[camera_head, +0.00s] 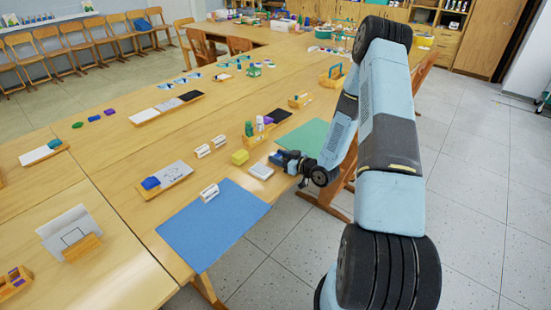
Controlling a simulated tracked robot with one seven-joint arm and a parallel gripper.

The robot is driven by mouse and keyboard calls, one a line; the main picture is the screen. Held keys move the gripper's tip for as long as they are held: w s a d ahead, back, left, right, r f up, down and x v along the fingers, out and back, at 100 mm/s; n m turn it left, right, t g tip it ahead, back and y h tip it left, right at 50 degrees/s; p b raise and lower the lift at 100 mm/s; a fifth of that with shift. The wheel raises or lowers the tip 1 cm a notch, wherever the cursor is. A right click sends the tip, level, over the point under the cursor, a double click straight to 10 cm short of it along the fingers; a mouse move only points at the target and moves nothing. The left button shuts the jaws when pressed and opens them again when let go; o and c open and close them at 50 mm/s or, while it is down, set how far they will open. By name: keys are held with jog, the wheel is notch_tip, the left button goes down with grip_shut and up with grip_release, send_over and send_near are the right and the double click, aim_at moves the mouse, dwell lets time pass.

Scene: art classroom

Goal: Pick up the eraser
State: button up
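I cannot tell for certain which small block is the eraser. A pale block with a dark base (261,171) lies on the wooden table just in front of my gripper. A yellow block (240,157) is a little to its left. A white piece with dark openings (209,192) stands on the blue mat (228,226), and two similar white pieces (203,151) stand farther back. My gripper (278,158) is low over the table's right edge, beside the pale block. Its fingers are dark and too small to show whether they are open.
A wooden tray with a blue block (172,179) lies left of the mat. A wooden holder with bottles (256,132) stands behind my gripper, near a green mat (306,138). A card in a wooden stand (72,234) is at the front left. The floor (475,190) at right is clear.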

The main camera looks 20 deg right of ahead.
grip_shut()
